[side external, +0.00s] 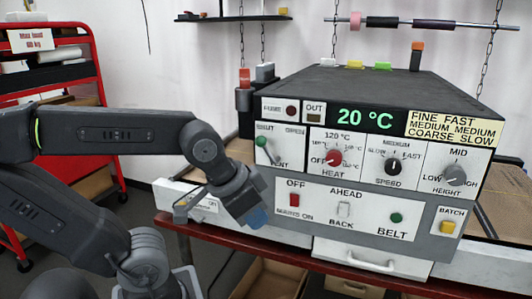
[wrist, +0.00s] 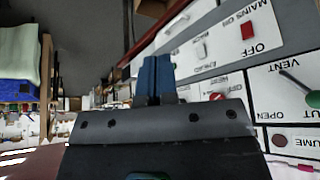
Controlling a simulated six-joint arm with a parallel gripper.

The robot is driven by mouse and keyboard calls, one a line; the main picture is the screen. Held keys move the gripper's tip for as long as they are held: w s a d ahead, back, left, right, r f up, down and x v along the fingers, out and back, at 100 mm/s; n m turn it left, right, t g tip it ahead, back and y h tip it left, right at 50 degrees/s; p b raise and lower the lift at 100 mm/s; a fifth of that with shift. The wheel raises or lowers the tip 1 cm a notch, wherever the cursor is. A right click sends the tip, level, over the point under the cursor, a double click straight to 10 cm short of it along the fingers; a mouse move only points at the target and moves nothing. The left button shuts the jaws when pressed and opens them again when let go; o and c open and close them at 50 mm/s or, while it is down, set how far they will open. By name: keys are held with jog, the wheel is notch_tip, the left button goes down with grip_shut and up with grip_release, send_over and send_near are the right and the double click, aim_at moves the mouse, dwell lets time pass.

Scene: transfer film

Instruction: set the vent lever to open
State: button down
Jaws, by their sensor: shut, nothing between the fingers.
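The vent lever (side external: 268,149) is on the upper left of the machine's front panel. Its green knob points up and left, towards the left-hand label, which looks like SHUT; the OPEN label is on the right. In the wrist view, upside down, the lever (wrist: 297,84) is at the right edge with its green knob by the partly cut-off SHUT label. My gripper (side external: 257,217) has blue fingertips, shut and empty, low in front of the panel's left side, below the lever and apart from it. The fingers also show in the wrist view (wrist: 156,78).
The red mains switch (side external: 294,200) is right of my gripper. The heat knob (side external: 334,158) is right of the lever. A dark post with a red top (side external: 244,78) stands by the machine's left corner. A red rack (side external: 85,60) is at far left.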

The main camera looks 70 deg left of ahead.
aim_at(258, 137)
jog(key=c, duration=1.8)
grip_release()
jog(key=shift+o, duration=0.7)
jog(key=shift+w+a+r, duration=0.15)
jog(key=shift+a+r, duration=0.05)
jog(key=shift+r, duration=0.05)
jog(key=o, duration=0.6)
jog(key=w+a+r+n, duration=0.1)
jog(key=a+r, duration=0.1)
jog(key=a, duration=0.1)
jog(key=w+a+r+n, duration=0.1)
jog(key=w+a+r, duration=0.1)
jog(key=a+r, duration=0.1)
jog(key=w+a+r+n, duration=0.2)
jog(key=a+r, duration=0.1)
jog(key=shift+w+a+g+y, duration=0.2)
jog(key=shift+a+g+y, duration=0.1)
jog(key=shift+o, duration=1.4)
jog(key=a+r+n, duration=0.3)
jog(key=a+r, duration=0.4)
jog(key=a, duration=0.6)
jog(key=shift+r, duration=0.2)
jog(key=x, duration=1.3)
jog(key=shift+w+a+f, duration=0.15)
jog(key=shift+a+f, duration=0.05)
jog(key=shift+f, duration=0.1)
jog(key=shift+c, duration=0.2)
grip_shut()
